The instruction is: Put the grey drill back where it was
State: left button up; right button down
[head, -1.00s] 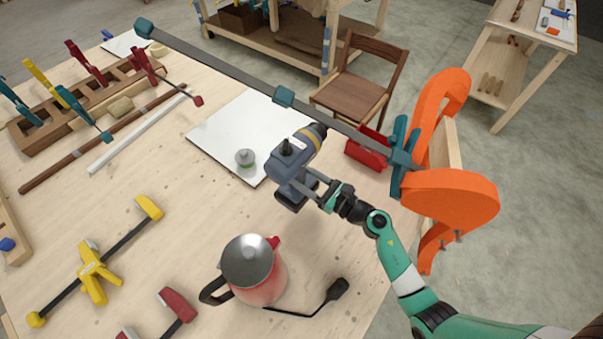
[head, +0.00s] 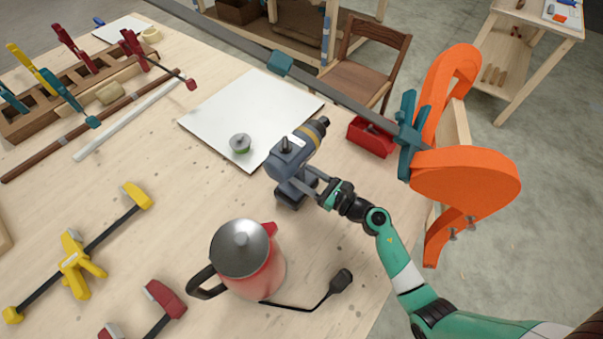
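The grey drill (head: 287,160), with a yellow ring near its dark chuck, is right of the middle in the head view. Its chuck points up and to the right, beside the lower right edge of a white board (head: 235,105). My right gripper (head: 312,186) comes in from the lower right and its fingers are closed around the drill's handle. The fingers hide part of the handle. I cannot tell whether the drill's base touches the table. My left gripper is not in view.
A red kettle (head: 262,270) with a dark cord stands in front of the drill. A red bin (head: 370,138) and an orange form with a long clamp (head: 465,185) are at the right. A yellow clamp (head: 75,262) lies left.

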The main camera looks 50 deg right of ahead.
jog(key=shift+f+b, duration=0.5)
jog(key=shift+b, duration=0.15)
dwell(0.5)
jog(key=shift+f, duration=0.3)
jog(key=shift+f+b, duration=0.25)
jog(key=shift+b, duration=0.05)
jog(key=shift+f, duration=0.1)
jog(key=c, duration=0.5)
grip_release()
jog(key=o, duration=0.3)
jog(key=shift+r, duration=0.2)
jog(key=shift+o, duration=0.2)
jog(key=shift+f, duration=0.2)
jog(key=s+d+p, duration=0.1)
jog(key=s, duration=1)
jog(key=shift+s+r, duration=0.15)
jog(key=shift+s, duration=0.1)
